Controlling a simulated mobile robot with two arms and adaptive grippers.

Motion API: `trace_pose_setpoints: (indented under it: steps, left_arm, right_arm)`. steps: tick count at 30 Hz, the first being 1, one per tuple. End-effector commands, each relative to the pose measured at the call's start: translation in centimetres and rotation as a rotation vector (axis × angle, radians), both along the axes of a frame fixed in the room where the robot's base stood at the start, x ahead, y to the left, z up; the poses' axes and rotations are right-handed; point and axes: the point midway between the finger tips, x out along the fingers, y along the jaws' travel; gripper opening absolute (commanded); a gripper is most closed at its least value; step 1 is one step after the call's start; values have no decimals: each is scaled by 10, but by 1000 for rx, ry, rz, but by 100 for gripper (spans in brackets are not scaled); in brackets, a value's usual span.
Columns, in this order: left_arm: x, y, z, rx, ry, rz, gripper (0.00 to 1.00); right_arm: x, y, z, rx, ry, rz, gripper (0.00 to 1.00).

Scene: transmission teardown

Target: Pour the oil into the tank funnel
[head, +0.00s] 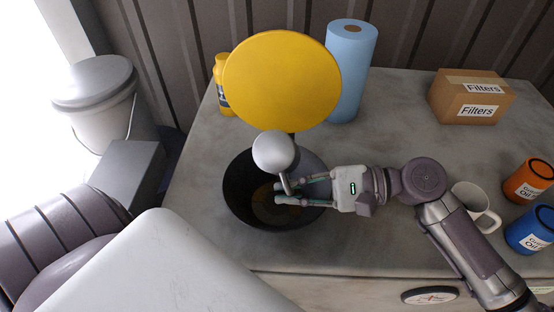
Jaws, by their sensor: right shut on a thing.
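A wide black bowl-shaped funnel (236,199) opens upward at the middle of the bench, with a brownish patch at its bottom. A large yellow disc (282,80) stands tilted up behind it. My right gripper (285,193) reaches in from the right over the funnel. It is shut on the short stem of a grey rounded piece (273,152), which is held above the funnel. No oil can be made out for certain. My left gripper is not in view.
A yellow bottle (221,85) and a blue paper roll (350,72) stand behind the disc. A Filters box (472,97) is back right. A white mug (474,205), orange can (530,180) and blue can (530,230) stand right. A lidded bucket (97,100) is left of the bench.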

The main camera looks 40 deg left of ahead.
Motion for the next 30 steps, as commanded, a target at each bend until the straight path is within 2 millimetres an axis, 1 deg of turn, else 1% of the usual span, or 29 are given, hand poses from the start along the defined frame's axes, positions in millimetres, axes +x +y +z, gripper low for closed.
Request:
trace_pose_setpoints:
  steps: [14, 16, 18, 19, 20, 30]
  left_arm:
    - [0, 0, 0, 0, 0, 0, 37]
    - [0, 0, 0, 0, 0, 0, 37]
    - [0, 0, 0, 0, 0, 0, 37]
    - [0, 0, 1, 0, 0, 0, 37]
    - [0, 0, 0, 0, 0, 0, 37]
    - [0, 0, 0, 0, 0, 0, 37]
  right_arm:
    - [0, 0, 1, 1, -9, -3, 0]
    - [-2, -1, -3, 26, -90, -5, 0]
    - [-4, -2, -7, 77, -237, -6, 0]
    - [-4, -3, 1, 102, -305, -7, 0]
    - [-4, -2, 2, 114, -341, -9, 0]
    - [-4, -1, 2, 118, -342, -10, 0]
